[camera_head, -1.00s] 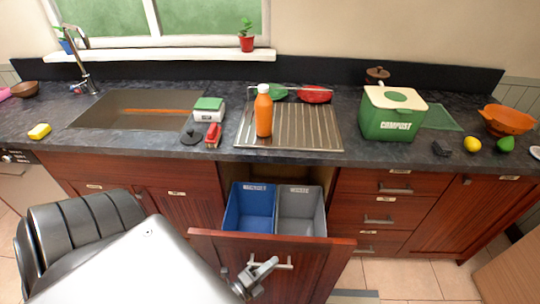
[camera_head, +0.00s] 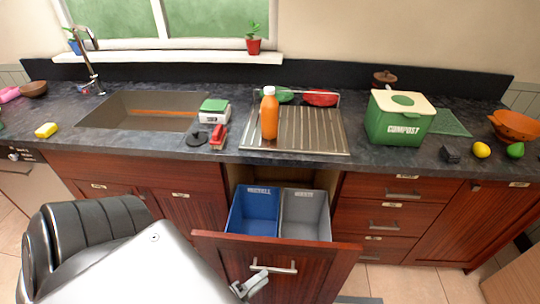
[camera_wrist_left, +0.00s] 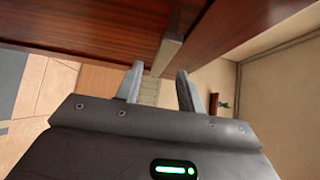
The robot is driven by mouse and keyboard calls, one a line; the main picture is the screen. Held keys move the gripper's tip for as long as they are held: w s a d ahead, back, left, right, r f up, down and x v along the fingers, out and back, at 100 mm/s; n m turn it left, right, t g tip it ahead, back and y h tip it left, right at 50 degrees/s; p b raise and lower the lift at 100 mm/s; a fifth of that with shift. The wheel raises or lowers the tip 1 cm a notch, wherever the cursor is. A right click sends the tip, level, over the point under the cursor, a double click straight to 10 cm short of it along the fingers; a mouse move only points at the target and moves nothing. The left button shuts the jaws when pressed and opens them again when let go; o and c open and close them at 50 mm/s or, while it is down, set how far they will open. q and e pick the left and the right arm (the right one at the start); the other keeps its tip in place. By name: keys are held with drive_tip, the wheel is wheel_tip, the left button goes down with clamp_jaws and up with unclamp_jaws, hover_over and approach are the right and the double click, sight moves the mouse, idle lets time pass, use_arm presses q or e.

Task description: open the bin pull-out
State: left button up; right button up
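The bin pull-out (camera_head: 210,246) stands open below the counter, its red-brown wooden front well out from the cabinet. A blue bin (camera_head: 250,208) and a grey bin (camera_head: 302,212) show inside it. Its metal bar handle (camera_head: 286,269) is on the front; a bar handle also shows in the left wrist view (camera_wrist_left: 168,50). My left gripper (camera_head: 254,280) is at the handle's left end, with its fingers spread. In the left wrist view, the bar's end appears in the gap between the fingertips (camera_wrist_left: 159,72); contact cannot be told. My right gripper is out of view.
Closed drawers (camera_head: 395,205) stand right of the pull-out. Tiled floor (camera_head: 405,284) is free at the lower right.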

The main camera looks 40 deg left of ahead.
use_arm(q)
drive_tip(key=s, duration=0.3)
drive_tip(key=s+b, duration=0.1)
drive_tip(key=s, duration=0.1)
drive_tip(key=shift+s+a, duration=0.3)
drive_tip(key=shift+a, duration=0.1)
drive_tip(key=s+a+f+n+g+y, duration=0.1)
drive_tip(key=s+a+f+n+g, duration=0.1)
drive_tip(key=s+f+n+g, duration=0.65)
drive_tip(key=s+a+f+n+g+y, duration=0.15)
drive_tip(key=s+f, duration=0.35)
drive_tip(key=f, duration=0.9)
drive_tip(key=s+a+f+n+g+y, duration=0.1)
drive_tip(key=s+a+f+n+g, duration=0.35)
drive_tip(key=f, duration=0.65)
drive_tip(key=s+d+f+n+g, duration=0.2)
drive_tip(key=s+d+f+g, duration=0.15)
drive_tip(key=d, duration=0.25)
drive_tip(key=shift+n+t+h, duration=0.35)
drive_tip(key=shift+t+h, duration=0.1)
drive_tip(key=shift+t, duration=0.15)
drive_tip(key=w, duration=0.1)
drive_tip(key=w+d, duration=0.1)
drive_tip(key=w, duration=0.1)
drive_tip(key=w+d, duration=0.1)
drive_tip(key=w, duration=0.1)
drive_tip(key=shift+f, duration=0.3)
